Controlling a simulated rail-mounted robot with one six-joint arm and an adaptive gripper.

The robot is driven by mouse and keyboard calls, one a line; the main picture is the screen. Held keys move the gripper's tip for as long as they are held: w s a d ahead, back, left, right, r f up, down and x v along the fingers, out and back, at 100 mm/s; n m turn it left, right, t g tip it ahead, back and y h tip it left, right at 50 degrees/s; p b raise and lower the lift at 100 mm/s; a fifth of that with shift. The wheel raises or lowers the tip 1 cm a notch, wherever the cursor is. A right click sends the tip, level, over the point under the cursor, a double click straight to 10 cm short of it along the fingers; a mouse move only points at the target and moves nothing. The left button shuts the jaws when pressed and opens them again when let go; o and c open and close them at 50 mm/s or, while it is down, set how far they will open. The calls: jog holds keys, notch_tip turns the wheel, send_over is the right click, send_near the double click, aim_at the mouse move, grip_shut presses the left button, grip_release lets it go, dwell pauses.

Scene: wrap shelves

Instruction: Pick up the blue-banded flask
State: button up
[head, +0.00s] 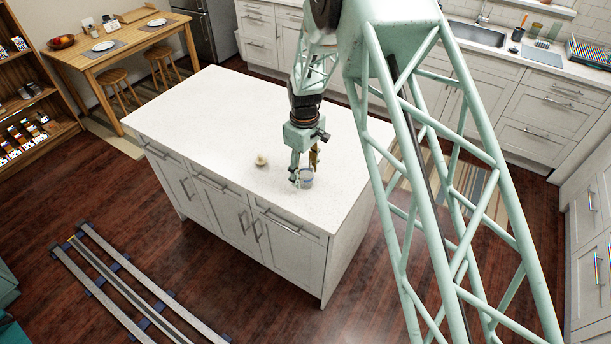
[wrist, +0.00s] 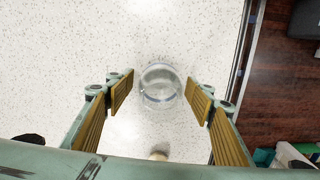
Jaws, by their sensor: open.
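The flask (head: 306,178) is small and clear with a bluish band, and stands on the white island top (head: 210,120) near its front right edge. In the wrist view the flask (wrist: 160,88) is seen from above, between the two finger pads and slightly beyond their tips. My gripper (head: 303,173) points down over it, with one finger on each side. In the wrist view my gripper (wrist: 160,98) is open, with a gap between each pad and the glass. Part of the flask is hidden behind a finger in the head view.
A small cream object (head: 262,160) stands on the island to the left of the flask; its top shows at the bottom of the wrist view (wrist: 159,156). The island's edge lies close to the right in the wrist view. The rest of the island top is clear.

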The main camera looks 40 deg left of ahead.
jog(key=shift+c, duration=0.2)
jog(key=c, duration=0.9)
jog(key=shift+r, duration=0.2)
jog(key=shift+r+b, duration=0.45)
jog(key=shift+r, duration=0.95)
jog(key=shift+s+d+r, duration=0.1)
jog(key=shift+r, duration=0.05)
jog(key=s+d+r+b, duration=0.1)
jog(key=s+d+b, duration=0.1)
jog(key=s+d, duration=0.8)
jog(key=shift+s+d+r+b, duration=0.15)
jog(key=shift+d+r+b, duration=0.15)
jog(key=shift+d, duration=0.65)
